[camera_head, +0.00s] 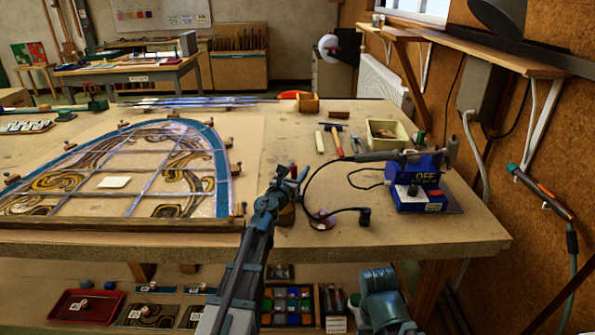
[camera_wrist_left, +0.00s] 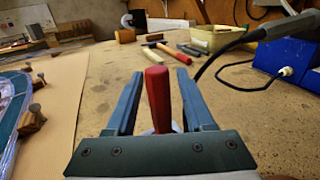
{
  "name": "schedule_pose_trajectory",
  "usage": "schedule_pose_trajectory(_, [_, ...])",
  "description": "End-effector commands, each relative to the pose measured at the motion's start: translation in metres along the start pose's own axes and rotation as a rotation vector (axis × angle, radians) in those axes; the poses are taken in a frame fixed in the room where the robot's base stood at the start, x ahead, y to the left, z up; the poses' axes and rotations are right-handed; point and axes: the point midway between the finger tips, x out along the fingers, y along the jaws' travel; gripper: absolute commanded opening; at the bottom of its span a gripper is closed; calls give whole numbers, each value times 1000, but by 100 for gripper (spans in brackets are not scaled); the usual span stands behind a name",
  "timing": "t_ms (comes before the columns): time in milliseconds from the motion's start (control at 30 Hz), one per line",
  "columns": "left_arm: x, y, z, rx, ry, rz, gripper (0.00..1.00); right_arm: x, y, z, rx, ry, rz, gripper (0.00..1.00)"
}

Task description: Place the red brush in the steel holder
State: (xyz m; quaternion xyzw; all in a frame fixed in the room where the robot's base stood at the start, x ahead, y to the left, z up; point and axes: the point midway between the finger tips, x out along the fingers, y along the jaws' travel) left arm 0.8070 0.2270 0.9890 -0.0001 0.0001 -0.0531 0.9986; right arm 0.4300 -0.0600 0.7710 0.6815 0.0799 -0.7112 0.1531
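The red brush (camera_wrist_left: 157,92) stands roughly upright between the fingers of my left gripper (camera_wrist_left: 157,82) in the left wrist view. A gap shows on each side of its red handle, so the fingers are open around it. Its lower end is mostly hidden behind the gripper body, with a pale grey bit showing there. In the head view my left gripper (camera_head: 289,182) is over the front part of the bench, with a little red of the brush at its tip. I cannot make out the steel holder. Part of my right arm shows low in the head view, but not its gripper.
The leaded panel (camera_head: 228,190) lies left of my left gripper on the wooden bench (camera_head: 400,235). A blue soldering station (camera_head: 418,180) with its cable stands right.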

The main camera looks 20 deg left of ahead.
Motion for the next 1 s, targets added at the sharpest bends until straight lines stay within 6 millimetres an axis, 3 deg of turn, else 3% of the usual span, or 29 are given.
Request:
schedule_pose_trajectory(467, [-7, 0, 3, 0, 0, 0, 53, -3, 0, 0, 0, 0, 0, 62])
schedule_pose_trajectory(667, [-37, 0, 3, 0, 0, 1, 53, -3, 0, 0, 0, 0, 0, 62])
schedule_pose_trajectory(1000, [-106, -1, 3, 0, 0, 2, 53, -3, 0, 0, 0, 0, 0, 62])
